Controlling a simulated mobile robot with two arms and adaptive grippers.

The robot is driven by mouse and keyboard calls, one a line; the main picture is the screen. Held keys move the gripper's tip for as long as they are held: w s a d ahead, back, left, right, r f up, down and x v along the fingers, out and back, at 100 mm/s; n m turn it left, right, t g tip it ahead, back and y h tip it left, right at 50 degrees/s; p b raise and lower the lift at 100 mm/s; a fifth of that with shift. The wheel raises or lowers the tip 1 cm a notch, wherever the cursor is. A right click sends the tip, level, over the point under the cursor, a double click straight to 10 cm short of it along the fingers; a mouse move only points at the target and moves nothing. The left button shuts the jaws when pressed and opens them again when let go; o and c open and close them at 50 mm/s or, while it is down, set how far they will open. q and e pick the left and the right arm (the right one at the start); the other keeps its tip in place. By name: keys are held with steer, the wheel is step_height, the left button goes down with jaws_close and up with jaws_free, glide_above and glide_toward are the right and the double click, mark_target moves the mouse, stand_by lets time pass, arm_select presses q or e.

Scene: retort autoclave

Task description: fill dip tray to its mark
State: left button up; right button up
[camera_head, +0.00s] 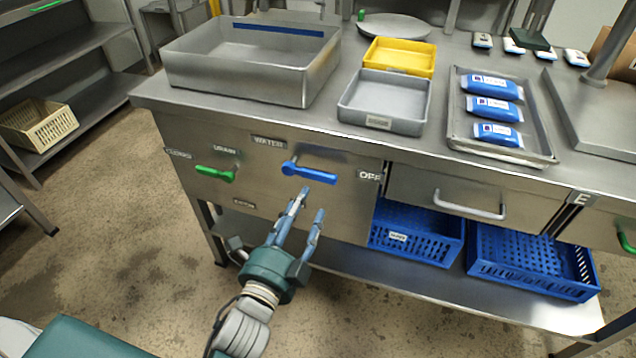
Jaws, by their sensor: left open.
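The dip tray (235,83) is the large grey metal basin at the back left of the bench, with a blue line (278,29) along its inner back wall. Its visible floor looks bare, with no water that I can make out. The blue water lever (312,174) is on the bench front under the "WATER" label and points right towards the "OFF" label (369,176). The green drain lever (215,174) is left of it, lying nearly level. My left gripper (311,201) is open and empty just below the blue lever, fingers pointing up. My right gripper is out of view.
A yellow tray (400,56), a grey bin (369,120) and a metal tray (537,156) with blue packets (494,109) stand on the bench. A drawer handle (469,209) sticks out on the right. Blue crates (540,270) are on the lower shelf. Floor at left is clear.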

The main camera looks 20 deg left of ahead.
mark_target(318, 180)
arm_select(q)
steer(key=w, duration=1)
steer(key=shift+w+d, duration=0.15)
steer(key=shift+d, duration=0.05)
steer(key=shift+c, duration=0.5)
jaws_close()
